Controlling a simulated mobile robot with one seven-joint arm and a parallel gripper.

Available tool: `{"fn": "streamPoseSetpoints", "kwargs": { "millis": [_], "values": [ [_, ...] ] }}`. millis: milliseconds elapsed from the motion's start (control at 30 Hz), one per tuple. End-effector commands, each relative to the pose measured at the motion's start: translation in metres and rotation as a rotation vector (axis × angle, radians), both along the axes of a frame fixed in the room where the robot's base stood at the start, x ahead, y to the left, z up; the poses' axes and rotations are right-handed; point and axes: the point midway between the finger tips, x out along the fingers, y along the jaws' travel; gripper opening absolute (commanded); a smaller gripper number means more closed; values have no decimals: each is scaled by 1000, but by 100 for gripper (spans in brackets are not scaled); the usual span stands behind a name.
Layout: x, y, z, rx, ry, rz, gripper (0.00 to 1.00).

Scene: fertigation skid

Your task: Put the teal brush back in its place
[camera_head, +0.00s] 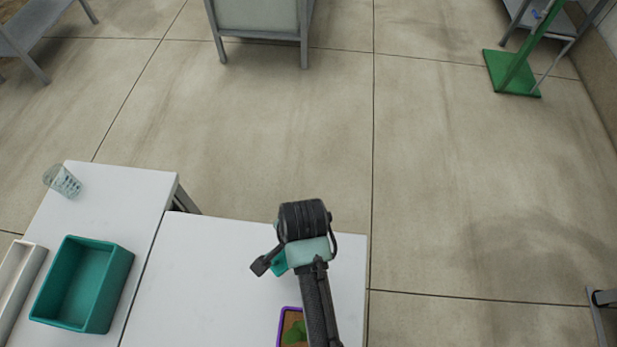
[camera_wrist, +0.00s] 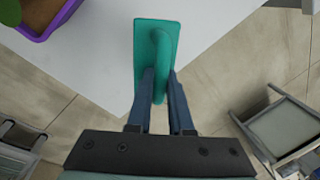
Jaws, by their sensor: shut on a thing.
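The teal brush (camera_wrist: 155,38) is in my gripper (camera_wrist: 160,90). In the wrist view it shows as a flat teal rectangle with a raised curved handle. The two fingers are shut on that handle. In the head view my gripper (camera_head: 268,266) is over the white table near its right end, and only a small teal piece of the brush (camera_head: 279,262) shows beside it. The wrist and arm hide the rest. Whether the brush touches the table cannot be told. A teal open bin (camera_head: 118,272) stands on the left table and looks empty.
A purple-rimmed tray (camera_head: 281,318) with brown and green contents lies partly behind my arm on the white table (camera_head: 215,275). A clear cup (camera_head: 62,181) and a pale long tray (camera_head: 14,290) are on the left table. The table's middle is clear.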

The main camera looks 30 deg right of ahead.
Motion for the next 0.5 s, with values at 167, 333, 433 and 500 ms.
{"fn": "streamPoseSetpoints", "kwargs": {
  "millis": [167, 333, 433, 500],
  "values": [
    [-18, -19, 13, -2, -3, -394, 0],
    [-30, -29, 24, -1, -2, -660, 0],
    [-34, -33, 28, 0, -2, -751, 0],
    [-36, -33, 26, 0, 1, -784, 0]
  ]
}}
